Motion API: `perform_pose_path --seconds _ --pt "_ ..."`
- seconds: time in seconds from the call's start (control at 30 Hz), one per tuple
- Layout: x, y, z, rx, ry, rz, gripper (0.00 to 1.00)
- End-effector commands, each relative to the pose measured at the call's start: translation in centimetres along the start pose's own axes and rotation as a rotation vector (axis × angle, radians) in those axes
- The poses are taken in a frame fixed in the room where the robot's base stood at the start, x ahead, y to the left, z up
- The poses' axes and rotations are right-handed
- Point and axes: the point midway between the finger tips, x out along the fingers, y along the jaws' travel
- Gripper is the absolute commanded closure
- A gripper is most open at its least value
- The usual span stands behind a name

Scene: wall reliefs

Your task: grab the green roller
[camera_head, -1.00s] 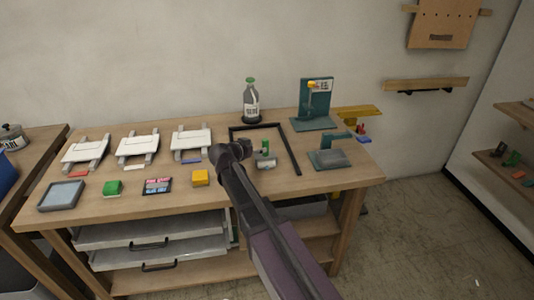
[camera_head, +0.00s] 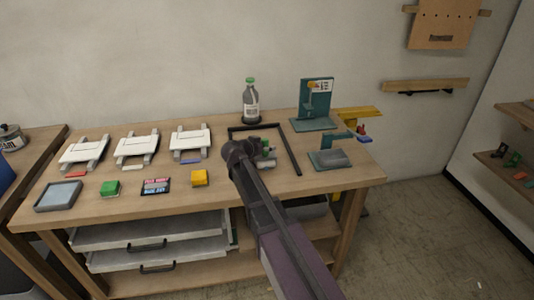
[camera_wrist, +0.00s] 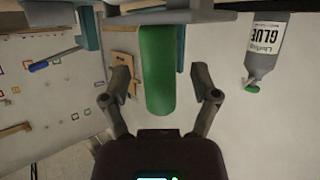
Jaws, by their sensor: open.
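The green roller (camera_head: 266,143) stands on the workbench inside a dark frame. In the head view its green part rises above a grey lower part, and my arm hides some of it. In the wrist view, which shows the scene upside down, the long, rounded green part (camera_wrist: 158,75) lies between the two fingers of my gripper (camera_wrist: 161,82). The fingers are apart, with a visible gap on each side of the green part. In the head view the fingers are hidden behind my wrist.
A glue bottle (camera_head: 251,103) stands behind the dark frame (camera_head: 292,152). A teal stand (camera_head: 317,100) and a teal and grey tool (camera_head: 330,158) are to the right.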

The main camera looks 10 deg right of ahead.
Motion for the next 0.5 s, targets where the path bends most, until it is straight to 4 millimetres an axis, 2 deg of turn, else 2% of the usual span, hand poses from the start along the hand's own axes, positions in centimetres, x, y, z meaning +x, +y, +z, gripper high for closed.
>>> perform_pose_path --seconds 0.27,0.37,0.5 --pt "-0.02 0.0 0.0 0.0 0.0 0.0 0.22" --pt "-0.02 0.0 0.0 0.0 0.0 0.0 0.49" --pt "-0.02 0.0 0.0 0.0 0.0 0.0 0.91"
